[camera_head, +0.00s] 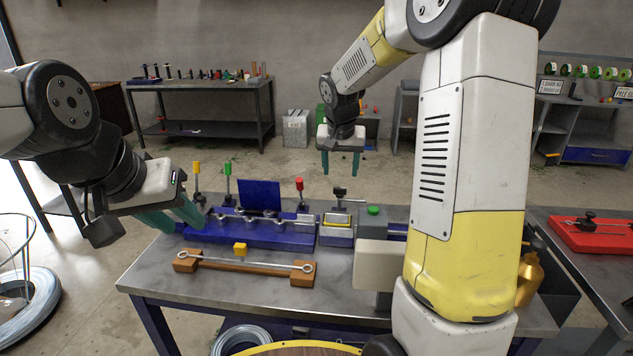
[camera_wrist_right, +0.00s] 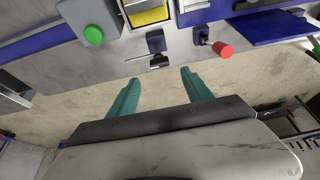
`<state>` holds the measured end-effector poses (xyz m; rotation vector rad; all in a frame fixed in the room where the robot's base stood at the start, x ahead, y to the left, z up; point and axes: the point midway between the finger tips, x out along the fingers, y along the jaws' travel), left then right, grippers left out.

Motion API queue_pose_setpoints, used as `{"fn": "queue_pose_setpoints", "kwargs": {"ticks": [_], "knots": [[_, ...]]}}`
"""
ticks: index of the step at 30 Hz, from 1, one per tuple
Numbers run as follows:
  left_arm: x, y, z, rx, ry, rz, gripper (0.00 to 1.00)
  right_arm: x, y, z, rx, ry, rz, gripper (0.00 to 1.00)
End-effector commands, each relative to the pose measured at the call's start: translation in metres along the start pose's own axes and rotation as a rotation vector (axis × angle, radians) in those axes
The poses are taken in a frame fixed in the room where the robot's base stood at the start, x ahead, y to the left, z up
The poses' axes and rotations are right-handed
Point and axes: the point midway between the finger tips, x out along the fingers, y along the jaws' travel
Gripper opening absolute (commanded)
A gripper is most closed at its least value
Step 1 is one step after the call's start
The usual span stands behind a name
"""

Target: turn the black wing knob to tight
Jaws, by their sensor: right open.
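The black wing knob (camera_head: 340,192) stands upright near the far edge of the bench, behind the blue and yellow clamp block (camera_head: 338,219). A thin bar sticks out from its side. In the right wrist view the knob (camera_wrist_right: 155,42) is beyond the fingertips, near the top middle. My right gripper (camera_head: 341,170) is open and empty, pointing down above and behind the knob, apart from it. In the right wrist view its teal fingers (camera_wrist_right: 157,76) are spread. My left gripper (camera_head: 188,228) is open at the left end of the blue fixture (camera_head: 245,228); whether it touches the fixture is unclear.
A red-topped post (camera_head: 299,187) stands left of the knob, and a green button box (camera_head: 373,217) right of it. Yellow (camera_head: 197,176) and green (camera_head: 227,179) posts stand near my left gripper. A wooden holder with a wire (camera_head: 240,265) lies at the front.

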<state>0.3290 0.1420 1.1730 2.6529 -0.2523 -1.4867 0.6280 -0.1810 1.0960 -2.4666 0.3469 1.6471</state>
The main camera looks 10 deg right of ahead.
Motion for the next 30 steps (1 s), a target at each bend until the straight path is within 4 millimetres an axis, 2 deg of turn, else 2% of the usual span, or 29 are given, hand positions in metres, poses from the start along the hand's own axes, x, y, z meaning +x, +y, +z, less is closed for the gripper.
{"fn": "queue_pose_setpoints", "kwargs": {"ticks": [15,26,30], "knots": [[0.000,0.000,0.000,0.000,0.000,0.000,0.36,0.070,0.001,0.000,0.001,-0.002,0.002,0.58],[0.000,0.000,0.000,0.000,0.000,0.000,0.36,0.077,0.000,0.000,0.000,0.000,0.001,0.58],[0.000,0.000,0.000,0.000,0.000,0.000,0.36,0.077,0.000,0.000,0.000,-0.001,0.001,0.35]]}}
